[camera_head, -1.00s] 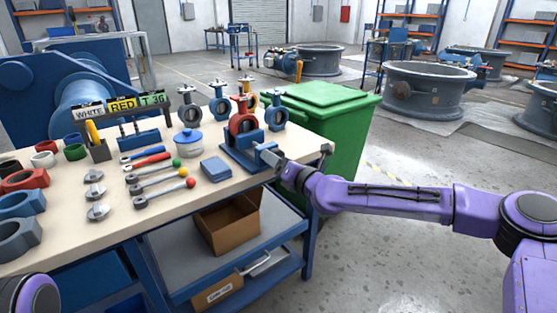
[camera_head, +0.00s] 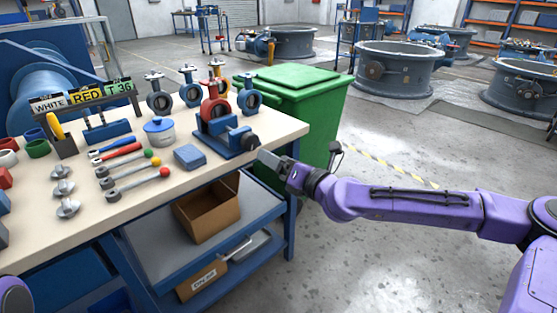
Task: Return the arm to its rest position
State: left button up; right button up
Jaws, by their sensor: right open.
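My right arm, purple, reaches in from the right in the head view. Its gripper (camera_head: 272,162) is open and appears empty, just off the bench's right edge. It is near but apart from a blue vise-like fixture (camera_head: 228,143) with a dark round end. A red butterfly valve (camera_head: 216,112) stands upright in this fixture. My left gripper is out of view; only a purple piece of my left arm shows at the bottom left corner.
The workbench (camera_head: 110,220) holds several valves, a blue-lidded pot (camera_head: 159,130), a small blue block (camera_head: 190,157) and several colour-knobbed tools. A green bin (camera_head: 310,110) stands behind the gripper. A cardboard box (camera_head: 207,209) sits on the lower shelf.

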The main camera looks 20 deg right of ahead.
dwell(0.4)
jog(key=s+a+f+n+g+h, duration=0.1)
jog(key=s+a+f+n+g, duration=0.1)
jog(key=s+f+n, duration=0.5)
jog(key=a+f+n+g+h, duration=0.1)
jog(key=a+f+n+g, duration=0.3)
jog(key=f, duration=0.6)
jog(key=s+f+n+g+h, duration=0.15)
jog(key=s+f+n, duration=0.25)
jog(key=f+n, duration=0.4)
jog(key=s+d+f+n+g+h, duration=0.4)
jog(key=s+f+n, duration=0.4)
jog(key=s+f, duration=0.6)
jog(key=s+d+f+n+g+h, duration=0.2)
jog(key=s+d+n, duration=0.3)
jog(key=s+d, duration=0.55)
notch_tip(320, 180, up, 15)
jog(key=a+p, duration=0.1)
jog(key=p, duration=1.4)
jog(key=shift+s+r+p, duration=0.2)
jog(key=shift+s+p, duration=0.15)
